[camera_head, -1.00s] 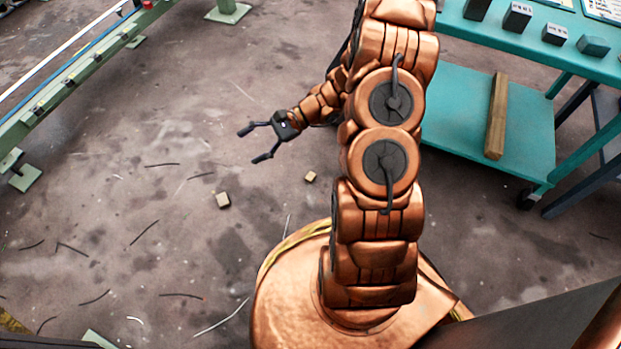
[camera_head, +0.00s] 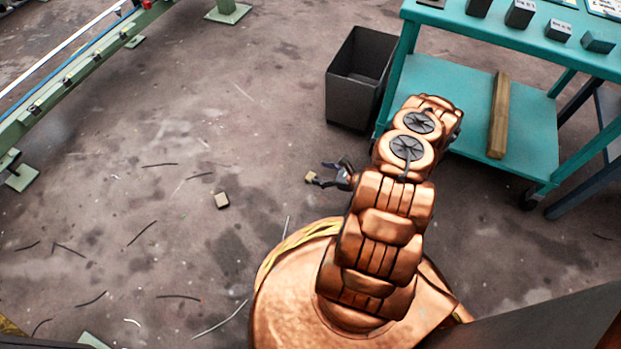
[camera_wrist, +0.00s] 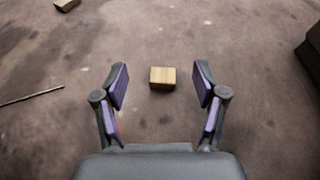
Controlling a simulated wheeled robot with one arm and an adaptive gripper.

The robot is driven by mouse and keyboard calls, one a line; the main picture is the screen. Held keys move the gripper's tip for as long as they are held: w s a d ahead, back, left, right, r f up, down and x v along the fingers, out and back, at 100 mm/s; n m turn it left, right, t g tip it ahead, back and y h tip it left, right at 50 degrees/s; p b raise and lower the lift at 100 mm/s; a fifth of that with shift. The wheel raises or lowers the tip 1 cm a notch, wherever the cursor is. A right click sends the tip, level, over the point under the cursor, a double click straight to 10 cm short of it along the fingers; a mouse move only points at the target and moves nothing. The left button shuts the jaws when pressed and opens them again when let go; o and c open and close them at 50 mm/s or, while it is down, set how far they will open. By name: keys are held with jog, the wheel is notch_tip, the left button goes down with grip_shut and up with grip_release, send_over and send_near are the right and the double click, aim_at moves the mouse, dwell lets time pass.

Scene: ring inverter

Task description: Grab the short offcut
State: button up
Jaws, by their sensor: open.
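A small wooden block (camera_head: 311,177), which looks like the short offcut, lies on the floor left of my arm. In the wrist view this block (camera_wrist: 163,77) sits centred just ahead of and between my fingertips, with floor showing on both sides. My gripper (camera_head: 325,174) is low beside it, open and empty, with its fingers spread. The wrist view shows both fingers of my gripper (camera_wrist: 161,84) apart. Whether the block is fully between the pads in depth, I cannot tell.
A dark open bin (camera_head: 352,98) stands beside the teal cart (camera_head: 445,100), which carries a long timber (camera_head: 499,115) on its lower shelf. A green rail frame (camera_head: 70,80) is at upper left. Thin wire scraps (camera_head: 142,233) litter the otherwise clear floor.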

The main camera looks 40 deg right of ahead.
aim_at(309, 176)
jog(key=s+f, duration=0.1)
jog(key=d+f+m, duration=0.1)
jog(key=shift+s+f+h, duration=0.35)
jog(key=shift+h, duration=0.05)
jog(key=shift+f, duration=0.3)
jog(key=shift+b+x, duration=0.95)
jog(key=shift+x, duration=0.55)
jog(key=shift+w+a+f+b, duration=0.6)
jog(key=shift+w+f+b, duration=0.1)
jog(key=shift+w+b, duration=0.25)
jog(key=shift+b+x, duration=0.35)
jog(key=shift+x, duration=0.6)
jog(key=shift+w+r, duration=0.1)
jog(key=shift+r, duration=0.1)
jog(key=shift+d, duration=0.1)
jog(key=c, duration=0.9)
jog(key=shift+o, duration=0.2)
